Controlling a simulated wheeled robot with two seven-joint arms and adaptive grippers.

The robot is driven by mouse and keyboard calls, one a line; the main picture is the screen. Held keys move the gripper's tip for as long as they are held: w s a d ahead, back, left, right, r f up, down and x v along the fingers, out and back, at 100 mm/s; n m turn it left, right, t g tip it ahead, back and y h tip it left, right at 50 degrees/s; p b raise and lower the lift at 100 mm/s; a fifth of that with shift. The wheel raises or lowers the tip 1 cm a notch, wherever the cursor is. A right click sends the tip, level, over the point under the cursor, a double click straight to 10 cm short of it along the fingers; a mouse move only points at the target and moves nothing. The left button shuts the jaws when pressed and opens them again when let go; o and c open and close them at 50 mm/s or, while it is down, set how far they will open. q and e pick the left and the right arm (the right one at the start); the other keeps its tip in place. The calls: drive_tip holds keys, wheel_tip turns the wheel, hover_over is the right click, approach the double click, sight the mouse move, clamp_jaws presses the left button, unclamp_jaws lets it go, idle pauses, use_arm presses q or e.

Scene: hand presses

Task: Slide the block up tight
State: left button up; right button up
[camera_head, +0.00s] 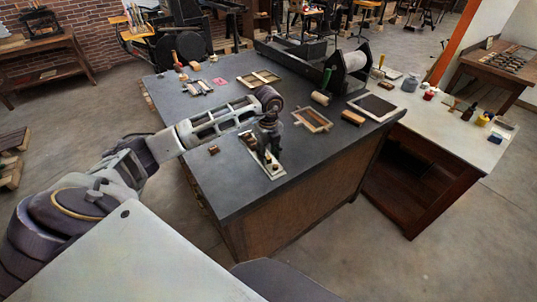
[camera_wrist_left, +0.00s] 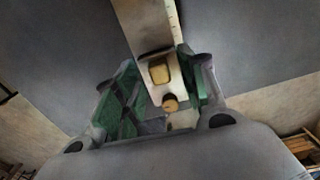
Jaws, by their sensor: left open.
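A flat pale metal fixture (camera_head: 274,174) lies near the dark table's front edge in the head view, partly hidden under my gripper. In the left wrist view its pale plate (camera_wrist_left: 150,24) has a strip with ruler-like marks along one side. A small tan block (camera_wrist_left: 160,73) sits on a light piece there, with a round wooden knob (camera_wrist_left: 170,103) just below it in the picture. My left gripper (camera_head: 268,156) points down over the fixture. Its green-padded fingers (camera_wrist_left: 158,66) are open, one on each side of the block, and contact cannot be told. My right gripper is not in view.
A small brown piece (camera_head: 214,149) lies left of the fixture. The dark tabletop (camera_head: 225,185) is clear in front on the left.

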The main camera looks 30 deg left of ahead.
use_arm(q)
drive_tip(key=shift+f, duration=0.25)
drive_tip(key=shift+c, duration=0.5)
clamp_jaws()
drive_tip(key=shift+w+a+b, duration=0.2)
drive_tip(key=shift+w+a, duration=0.1)
drive_tip(key=shift+a, duration=0.35)
drive_tip(key=shift+w+a+b, duration=0.15)
drive_tip(key=shift+w+a, duration=0.2)
drive_tip(key=shift+a, duration=0.35)
drive_tip(key=shift+w+a+b, duration=0.2)
drive_tip(key=shift+w+a, duration=0.1)
drive_tip(key=shift+a, duration=0.35)
drive_tip(key=shift+o, duration=0.5)
unclamp_jaws()
